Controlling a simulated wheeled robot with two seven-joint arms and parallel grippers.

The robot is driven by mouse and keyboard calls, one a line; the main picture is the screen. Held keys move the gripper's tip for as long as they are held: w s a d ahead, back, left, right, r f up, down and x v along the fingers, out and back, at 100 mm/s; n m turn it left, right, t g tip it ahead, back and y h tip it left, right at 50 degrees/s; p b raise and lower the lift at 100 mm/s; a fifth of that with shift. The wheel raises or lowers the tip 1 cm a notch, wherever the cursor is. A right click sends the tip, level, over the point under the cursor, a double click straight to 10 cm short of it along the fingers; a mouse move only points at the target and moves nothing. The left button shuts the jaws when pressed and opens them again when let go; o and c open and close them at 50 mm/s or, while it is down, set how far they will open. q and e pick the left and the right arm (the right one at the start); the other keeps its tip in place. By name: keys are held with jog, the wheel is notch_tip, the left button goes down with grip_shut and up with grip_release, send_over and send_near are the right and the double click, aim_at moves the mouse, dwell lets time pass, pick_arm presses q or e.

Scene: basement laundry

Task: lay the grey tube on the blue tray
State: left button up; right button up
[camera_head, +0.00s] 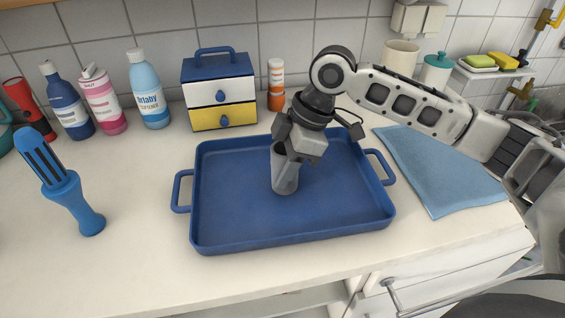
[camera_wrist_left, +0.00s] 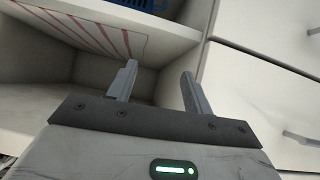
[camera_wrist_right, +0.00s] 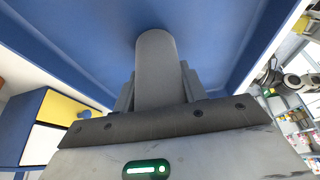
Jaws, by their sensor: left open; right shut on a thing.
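The blue tray (camera_head: 235,215) lies on the white counter, with a handle at its left and right ends. The grey tube (camera_head: 285,178) is upright over the middle of the tray; I cannot tell whether its lower end touches the tray floor. My right gripper (camera_head: 287,150) is shut on the upper part of the tube from above. In the right wrist view the tube (camera_wrist_right: 157,70) stands between the fingers, with the tray floor (camera_wrist_right: 95,45) beyond it. My left gripper (camera_wrist_left: 157,85) is open and empty, in front of an open cupboard shelf; it is out of the head view.
A small drawer box (camera_head: 220,92) and an orange-white bottle (camera_head: 276,85) stand behind the tray. Several bottles (camera_head: 102,98) stand at the back left. A blue tool-like object (camera_head: 65,185) stands left of the tray. A blue cloth (camera_head: 440,175) lies to the right.

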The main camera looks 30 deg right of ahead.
jog(key=o, duration=0.9)
jog(key=shift+f, duration=0.1)
jog(key=shift+o, duration=0.2)
jog(key=v, duration=1.2)
jog(key=shift+p, duration=0.4)
